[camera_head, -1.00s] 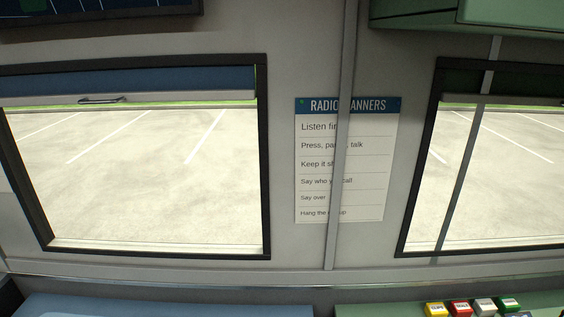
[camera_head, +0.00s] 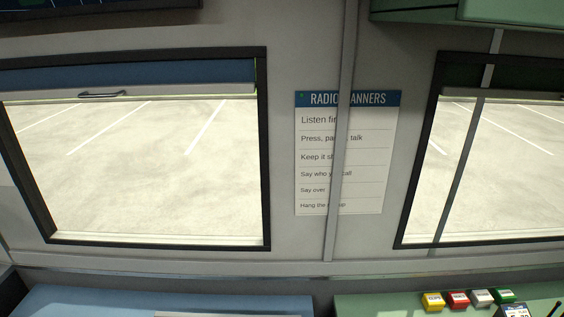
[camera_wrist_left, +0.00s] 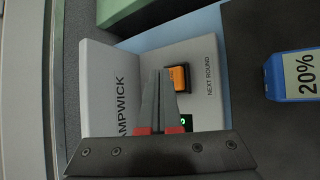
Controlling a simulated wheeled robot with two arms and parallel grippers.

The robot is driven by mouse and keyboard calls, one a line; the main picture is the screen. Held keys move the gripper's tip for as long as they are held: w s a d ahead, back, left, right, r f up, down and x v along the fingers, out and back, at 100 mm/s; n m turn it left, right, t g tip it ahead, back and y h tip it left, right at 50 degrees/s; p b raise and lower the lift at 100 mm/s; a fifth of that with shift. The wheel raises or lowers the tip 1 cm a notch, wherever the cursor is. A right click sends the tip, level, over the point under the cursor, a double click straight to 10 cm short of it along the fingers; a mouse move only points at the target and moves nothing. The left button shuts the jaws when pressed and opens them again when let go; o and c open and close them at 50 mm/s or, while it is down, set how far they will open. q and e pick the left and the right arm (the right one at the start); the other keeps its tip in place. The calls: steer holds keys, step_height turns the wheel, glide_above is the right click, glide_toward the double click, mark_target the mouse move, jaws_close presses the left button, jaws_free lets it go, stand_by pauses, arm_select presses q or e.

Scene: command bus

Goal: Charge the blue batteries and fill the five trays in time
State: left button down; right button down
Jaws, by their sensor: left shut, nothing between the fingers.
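My left gripper (camera_wrist_left: 158,74) shows in the left wrist view with its two grey fingers shut together and nothing between them. The fingertips overlap a grey panel (camera_wrist_left: 205,52) marked AMPWICK and NEXT ROUND, just beside an orange button (camera_wrist_left: 177,77); I cannot tell whether they touch it. A small display with a green digit (camera_wrist_left: 187,122) is partly hidden by the fingers. A blue item with a pale 20% label (camera_wrist_left: 303,75) is cut off at the right edge on a dark surface; it may be a battery. No tray is recognisable. My right gripper is not in view.
In the head view, a blue worktop (camera_head: 80,300) lies bottom left and a green worktop (camera_head: 375,303) bottom right. Yellow (camera_head: 433,301), red (camera_head: 458,299), grey and green blocks stand on the green one. A grey pole (camera_head: 342,150) crosses before the RADIO MANNERS sign (camera_head: 312,158).

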arm_select(q)
step_height(320, 180, up, 6)
steer(key=p, duration=0.4)
steer(key=shift+p, duration=0.35)
steer(key=shift+a, duration=0.1)
stand_by(0.4)
